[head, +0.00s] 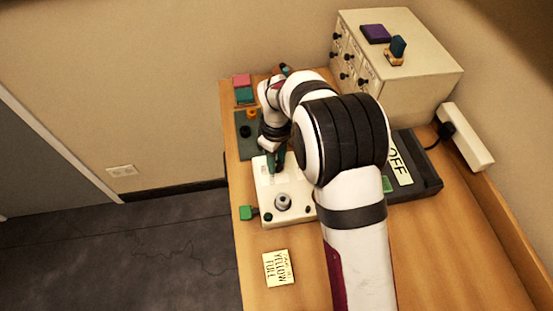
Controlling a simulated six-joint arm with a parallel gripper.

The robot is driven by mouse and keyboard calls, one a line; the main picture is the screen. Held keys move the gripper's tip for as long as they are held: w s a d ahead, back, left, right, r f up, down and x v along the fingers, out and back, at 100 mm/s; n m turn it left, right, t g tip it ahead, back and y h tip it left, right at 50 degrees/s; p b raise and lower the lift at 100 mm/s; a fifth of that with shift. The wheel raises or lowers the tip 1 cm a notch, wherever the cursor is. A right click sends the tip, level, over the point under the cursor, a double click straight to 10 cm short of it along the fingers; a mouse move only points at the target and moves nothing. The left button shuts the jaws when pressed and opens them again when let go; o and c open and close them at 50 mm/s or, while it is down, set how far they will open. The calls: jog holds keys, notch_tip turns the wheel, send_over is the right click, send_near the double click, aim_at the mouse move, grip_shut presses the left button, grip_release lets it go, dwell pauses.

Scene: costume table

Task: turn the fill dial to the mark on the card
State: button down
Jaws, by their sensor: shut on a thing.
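The white control box (299,207) stands on the table, left of my arm. My gripper (276,168) points down at the far part of its top and is shut on what appears to be the fill dial; the fingers hide the dial, so its pointer and marks cannot be read. A second round grey knob (283,202) shows on the near part of the box. The card (278,268) lies flat on the table in front of the box; its large words read "YELLOW" and "FULL", with smaller print too small to read.
A green block-like piece (247,213) sits at the box's left side. A dark panel (247,143) with an orange knob lies behind. To the right are a dark device marked "OFF" (399,164), a drawer cabinet (425,75) and a power strip (466,137). Table around the card is clear.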

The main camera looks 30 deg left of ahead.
aim_at(277, 164)
jog(key=shift+n, duration=0.9)
jog(key=c, duration=0.6)
grip_release()
jog(key=shift+o, duration=0.2)
notch_tip(277, 164, up, 16)
jog(key=shift+f, duration=0.1)
